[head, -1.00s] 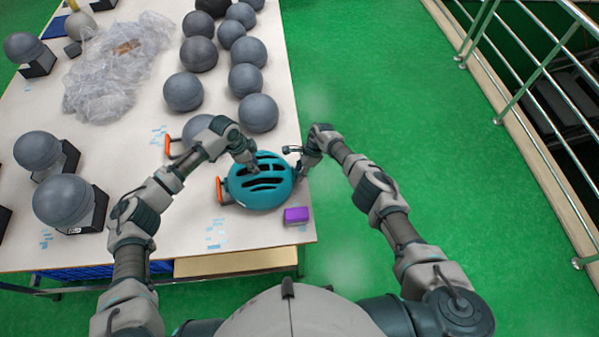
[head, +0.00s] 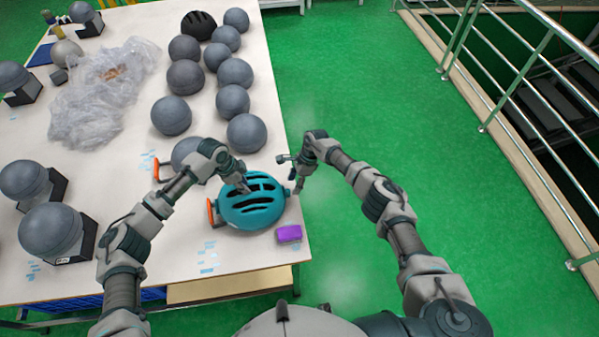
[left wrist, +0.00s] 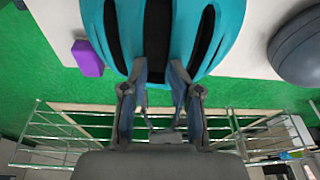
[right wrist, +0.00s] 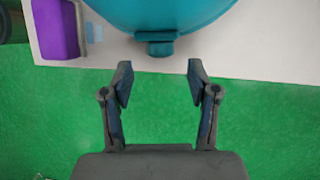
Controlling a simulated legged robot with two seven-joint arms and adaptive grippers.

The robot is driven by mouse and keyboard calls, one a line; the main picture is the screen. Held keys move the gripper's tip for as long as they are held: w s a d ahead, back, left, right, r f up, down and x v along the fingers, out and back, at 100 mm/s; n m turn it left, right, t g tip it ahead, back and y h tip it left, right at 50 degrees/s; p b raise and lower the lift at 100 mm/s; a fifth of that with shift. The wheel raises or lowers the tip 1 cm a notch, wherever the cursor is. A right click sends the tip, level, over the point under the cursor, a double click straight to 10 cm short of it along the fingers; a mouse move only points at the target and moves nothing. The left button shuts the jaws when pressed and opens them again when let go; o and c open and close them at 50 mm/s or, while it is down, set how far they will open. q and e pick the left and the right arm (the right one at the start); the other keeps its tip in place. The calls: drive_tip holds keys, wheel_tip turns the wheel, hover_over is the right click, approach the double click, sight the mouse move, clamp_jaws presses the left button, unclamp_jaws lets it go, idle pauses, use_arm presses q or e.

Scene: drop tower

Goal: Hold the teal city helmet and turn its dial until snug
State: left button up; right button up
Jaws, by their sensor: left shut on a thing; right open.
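The teal city helmet (head: 252,211) sits near the table's right edge, dark vent slots upward. It also shows in the left wrist view (left wrist: 217,28) and the right wrist view (right wrist: 160,14). My left gripper (head: 243,186) is shut on the helmet's shell at its vents; its fingers show in the left wrist view (left wrist: 160,78). My right gripper (head: 297,187) is open beside the helmet's right end. In the right wrist view its fingers (right wrist: 160,85) are apart and empty, facing the teal dial (right wrist: 155,42) on the helmet's rim, with a gap between.
A purple block (head: 289,233) lies on the table (head: 150,262) close to the helmet. An orange-handled item (head: 211,213) is at the helmet's left. Several grey balls (head: 247,133) and a clear plastic bag (head: 95,95) lie farther back. Green floor is open to the right, before a railing (head: 497,95).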

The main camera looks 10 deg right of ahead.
drive_tip(key=v, duration=0.7)
